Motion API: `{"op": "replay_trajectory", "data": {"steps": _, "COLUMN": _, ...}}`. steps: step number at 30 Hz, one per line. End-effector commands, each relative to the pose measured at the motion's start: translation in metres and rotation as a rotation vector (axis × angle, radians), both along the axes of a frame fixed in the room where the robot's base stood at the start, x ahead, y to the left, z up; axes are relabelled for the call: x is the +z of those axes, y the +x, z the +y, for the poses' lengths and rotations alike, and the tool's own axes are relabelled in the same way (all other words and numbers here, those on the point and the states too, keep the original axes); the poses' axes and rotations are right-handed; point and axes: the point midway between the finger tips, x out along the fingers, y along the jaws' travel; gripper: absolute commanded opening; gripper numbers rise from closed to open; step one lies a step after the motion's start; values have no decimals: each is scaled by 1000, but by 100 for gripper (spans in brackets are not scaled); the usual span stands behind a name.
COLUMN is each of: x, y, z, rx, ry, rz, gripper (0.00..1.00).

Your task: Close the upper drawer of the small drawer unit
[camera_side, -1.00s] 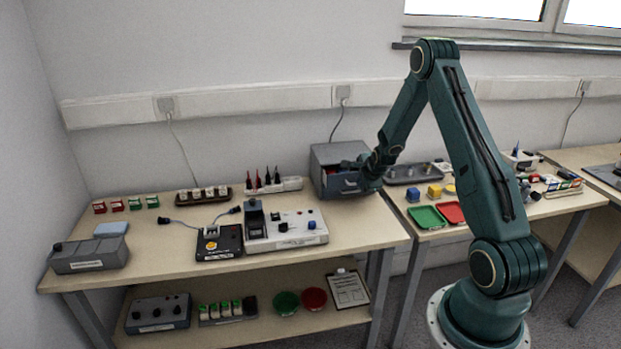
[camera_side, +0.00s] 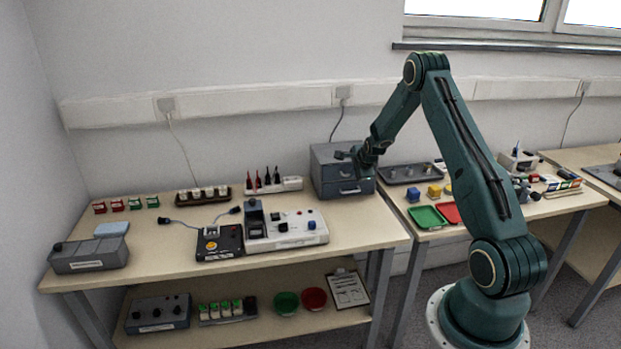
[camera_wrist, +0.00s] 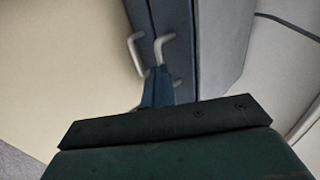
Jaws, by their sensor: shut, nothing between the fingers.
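The small grey drawer unit (camera_side: 321,180) stands at the back right of the left bench. Its upper drawer front (camera_side: 335,176) looks flush with the unit, and no drawer interior shows. The lower drawer also looks shut. My gripper (camera_side: 345,156) is shut and empty, at the upper front of the unit. In the wrist view, the narrow shut fingers of my gripper (camera_wrist: 157,82) point at the drawer fronts (camera_wrist: 182,45), close to two bar handles. I cannot tell whether the fingertips touch the upper drawer.
A white device (camera_side: 290,230) and a black box (camera_side: 219,244) stand left of the unit on the bench. A white rack (camera_side: 273,186) with red and black probes is behind them. A grey tray (camera_side: 410,173) lies to the right. The bench front before the unit is clear.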

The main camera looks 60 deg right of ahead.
Motion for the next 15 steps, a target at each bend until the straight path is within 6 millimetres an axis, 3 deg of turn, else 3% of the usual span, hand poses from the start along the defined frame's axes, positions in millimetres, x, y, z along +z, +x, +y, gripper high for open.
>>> {"op": "replay_trajectory", "data": {"steps": 15, "x": 5, "y": -16, "z": 15, "rx": 0, "ry": -1, "rz": -1, "gripper": 0}}
